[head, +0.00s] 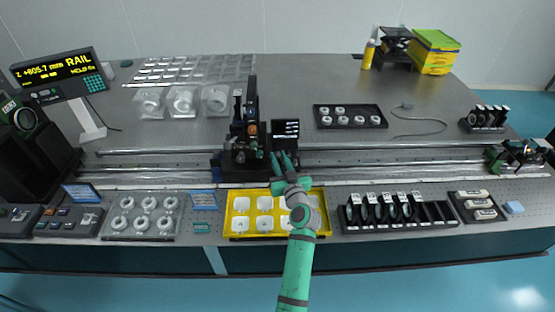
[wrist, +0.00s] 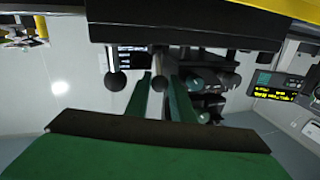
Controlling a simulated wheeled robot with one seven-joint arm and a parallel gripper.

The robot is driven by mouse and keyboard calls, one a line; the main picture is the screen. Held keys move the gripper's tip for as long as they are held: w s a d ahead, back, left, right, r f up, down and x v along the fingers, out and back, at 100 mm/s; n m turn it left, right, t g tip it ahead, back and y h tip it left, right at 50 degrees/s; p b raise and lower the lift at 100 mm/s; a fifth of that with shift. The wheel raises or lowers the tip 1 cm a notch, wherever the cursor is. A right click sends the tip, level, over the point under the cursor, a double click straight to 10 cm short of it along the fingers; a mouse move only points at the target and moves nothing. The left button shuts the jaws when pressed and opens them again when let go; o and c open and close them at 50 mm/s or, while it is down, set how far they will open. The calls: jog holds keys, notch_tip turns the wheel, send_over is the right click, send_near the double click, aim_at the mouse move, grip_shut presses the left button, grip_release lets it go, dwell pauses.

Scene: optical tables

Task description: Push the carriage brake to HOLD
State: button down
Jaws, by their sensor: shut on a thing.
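The carriage (head: 232,160) is a dark block with a tall black optical stand, sitting on the long rail (head: 400,163). My gripper (head: 285,160) is at the carriage's right side, below a small black panel (head: 286,128) with white lines. A second ball-ended lever (wrist: 115,81) hangs to the left, apart from the fingers. I cannot read which lever is the brake. The carriage-side lever is hidden in the head view.
A yellow tray (head: 228,226) of white pieces lies under my arm. A rack of dark round optics (head: 385,212) stands to its right. A display (head: 58,72) at left reads RAIL, with a blurred smaller line. Another device (head: 522,155) sits at the rail's right; rail between is clear.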

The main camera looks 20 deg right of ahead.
jog(key=shift+s+d+r, duration=0.1)
jog(key=shift+d+r, duration=0.05)
jog(key=shift+r, duration=0.05)
dwell(0.4)
jog(key=shift+r+g, duration=0.2)
jog(key=shift+g, duration=0.3)
jog(key=shift+w+r+m+g, duration=0.35)
jog(key=shift+w+g, duration=0.15)
jog(key=shift+g, duration=0.1)
jog(key=shift+w+d+r+m+g, duration=0.2)
jog(key=shift+w+g, duration=0.2)
jog(key=shift+g, duration=0.2)
jog(key=shift+w+d+r+m+g, duration=0.1)
jog(key=shift+w+d+r+g, duration=0.1)
jog(key=shift+w+g, duration=0.3)
jog(key=g, duration=0.1)
jog(key=w+g+y, duration=0.1)
jog(key=shift+w+a+r+g, duration=0.15)
jog(key=shift+a+g, duration=0.1)
jog(key=shift+g, duration=0.15)
jog(key=shift+w+d+m+g, duration=0.3)
jog(key=shift+w+g, duration=0.25)
jog(key=shift+g, duration=0.55)
jog(key=shift+w+d+f+m+g+y, duration=0.15)
jog(key=shift+d+f+g+y, duration=0.05)
jog(key=shift+g, duration=0.35)
jog(key=shift+w+d+f+m+g+y, duration=0.1)
jog(key=shift+w+d+f+g+y, duration=0.1)
jog(key=shift+g, duration=0.35)
